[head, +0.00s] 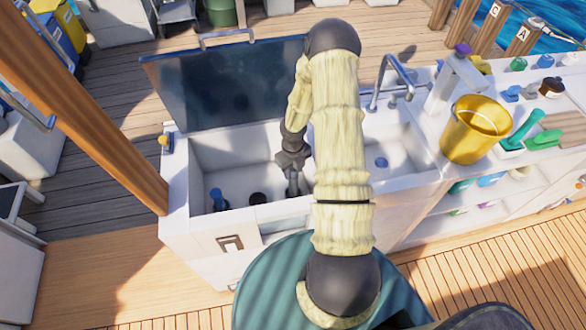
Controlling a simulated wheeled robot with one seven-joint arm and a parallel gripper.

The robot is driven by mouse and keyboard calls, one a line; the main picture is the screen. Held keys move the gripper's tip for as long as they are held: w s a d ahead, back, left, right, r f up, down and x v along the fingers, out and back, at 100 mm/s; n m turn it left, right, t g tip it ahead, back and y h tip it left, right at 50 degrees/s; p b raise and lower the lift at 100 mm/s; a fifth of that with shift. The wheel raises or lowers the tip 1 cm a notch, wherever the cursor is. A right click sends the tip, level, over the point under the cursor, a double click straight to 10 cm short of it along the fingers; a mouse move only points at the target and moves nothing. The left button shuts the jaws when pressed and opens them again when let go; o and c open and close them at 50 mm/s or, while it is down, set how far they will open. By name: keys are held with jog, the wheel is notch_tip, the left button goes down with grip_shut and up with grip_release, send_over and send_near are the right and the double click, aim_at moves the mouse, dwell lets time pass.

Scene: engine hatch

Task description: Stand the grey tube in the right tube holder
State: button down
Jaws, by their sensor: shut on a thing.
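My gripper (291,166) reaches down into the open hatch (233,155), in its right part. It is shut on the grey tube (293,184), which hangs below the fingers and looks roughly upright. The tube's lower end is near the hatch floor; I cannot tell whether it touches or sits in a holder. A blue upright piece (219,200) stands at the hatch's left. A dark round piece (257,198), perhaps a holder, lies between it and the tube. The right tube holder is not clearly visible; the tube and gripper may hide it.
The dark hatch lid (228,88) stands open behind. A sink with a tap (390,80) lies to the right of my arm. A gold bucket (474,128) and green items (543,139) are on the counter farther right. A wooden post (85,105) stands at the left.

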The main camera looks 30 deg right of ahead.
jog(key=shift+f+b, duration=0.35)
jog(key=shift+f, duration=0.25)
jog(key=c, duration=1.2)
grip_release()
jog(key=shift+r, duration=0.15)
jog(key=shift+w+r+p, duration=0.1)
jog(key=shift+r+p, duration=0.5)
jog(key=shift+p, duration=0.15)
jog(key=shift+d+r+p, duration=0.1)
jog(key=shift+r+p, duration=0.7)
jog(key=shift+a+r+p, duration=0.2)
jog(key=shift+r+p, duration=0.55)
jog(key=shift+p, duration=0.05)
jog(key=shift+d+r+p, duration=0.1)
jog(key=shift+r+p, duration=3.2)
